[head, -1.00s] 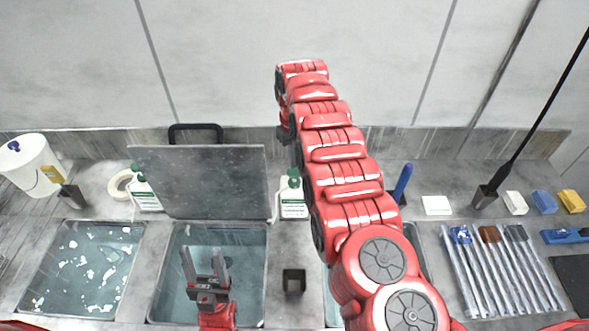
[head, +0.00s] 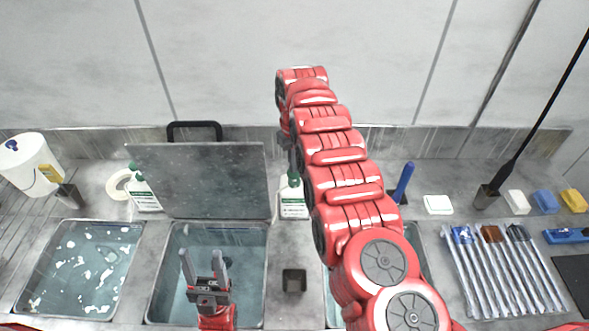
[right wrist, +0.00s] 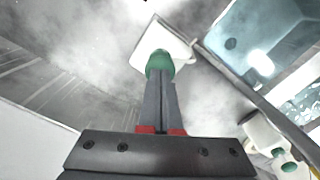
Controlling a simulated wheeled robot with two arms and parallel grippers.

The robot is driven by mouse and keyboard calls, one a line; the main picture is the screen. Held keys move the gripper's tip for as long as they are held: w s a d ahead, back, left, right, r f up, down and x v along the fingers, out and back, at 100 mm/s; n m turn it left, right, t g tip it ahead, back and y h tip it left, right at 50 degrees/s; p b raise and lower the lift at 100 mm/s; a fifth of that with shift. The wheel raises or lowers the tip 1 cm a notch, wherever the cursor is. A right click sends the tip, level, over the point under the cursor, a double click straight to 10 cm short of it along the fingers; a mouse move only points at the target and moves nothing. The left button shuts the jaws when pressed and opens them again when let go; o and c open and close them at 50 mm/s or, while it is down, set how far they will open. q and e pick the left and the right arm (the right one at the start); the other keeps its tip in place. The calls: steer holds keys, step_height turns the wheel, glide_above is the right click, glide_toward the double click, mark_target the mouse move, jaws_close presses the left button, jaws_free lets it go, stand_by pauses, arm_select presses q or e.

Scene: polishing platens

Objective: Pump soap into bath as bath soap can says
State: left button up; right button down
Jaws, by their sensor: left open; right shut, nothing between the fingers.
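A white bath soap can (head: 293,207) with a green pump top stands on the bench behind the gap between two baths. My right gripper (head: 294,168) is shut and empty, fingers pointing down at the pump. In the right wrist view, the shut fingertips (right wrist: 159,76) overlap the green pump head (right wrist: 160,62); I cannot tell whether they touch it. A second can with a green top (head: 144,197) stands further left, partly behind the raised lid. The middle bath (head: 200,240) holds clear liquid. My left gripper (head: 206,258) is open and empty above it.
A grey lid (head: 200,180) stands raised behind the middle bath. The left bath (head: 80,262) has white patches on its liquid. My right arm mostly hides the right bath (head: 414,250). A small dark cup (head: 294,281) stands between baths. Brushes (head: 500,268) lie at right.

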steer(key=shift+s+f, duration=0.1)
steer(key=shift+f, duration=0.4)
steer(key=shift+r, duration=0.1)
steer(key=shift+r+b, duration=0.55)
steer(key=shift+r, duration=0.95)
steer(key=shift+f, duration=0.25)
steer(key=shift+f+b, duration=0.3)
steer(key=shift+b, duration=0.1)
steer(key=shift+f, duration=0.15)
steer(key=shift+s+f+b, duration=0.15)
steer(key=shift+f+b, duration=0.15)
steer(key=shift+b, duration=0.2)
